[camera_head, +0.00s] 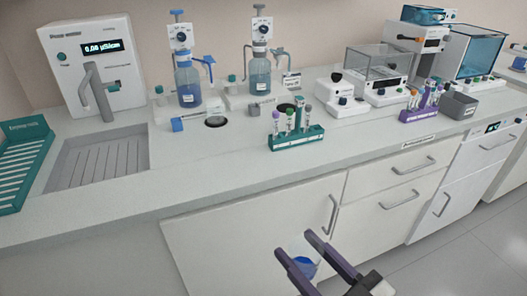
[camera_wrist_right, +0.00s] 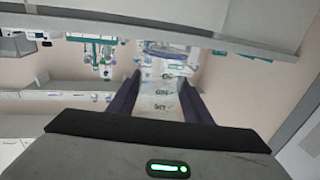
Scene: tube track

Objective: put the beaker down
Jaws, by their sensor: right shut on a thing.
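A clear beaker (camera_head: 303,263) with blue liquid is between the fingers of my right gripper (camera_head: 303,248), in front of the cabinet doors and below the counter's front edge. My right gripper is shut on it. The beaker also shows in the right wrist view (camera_wrist_right: 160,92), between the two dark fingers (camera_wrist_right: 158,95), with faint markings on its wall. My left gripper does not show in either view.
The pale counter (camera_head: 200,205) has free room along its front. A green tube rack (camera_head: 296,138) and a purple tube rack (camera_head: 425,113) stand on it. Two blue-liquid dispenser bottles (camera_head: 187,82) stand behind. A sink tray (camera_head: 98,162) and a teal rack (camera_head: 22,165) are at left.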

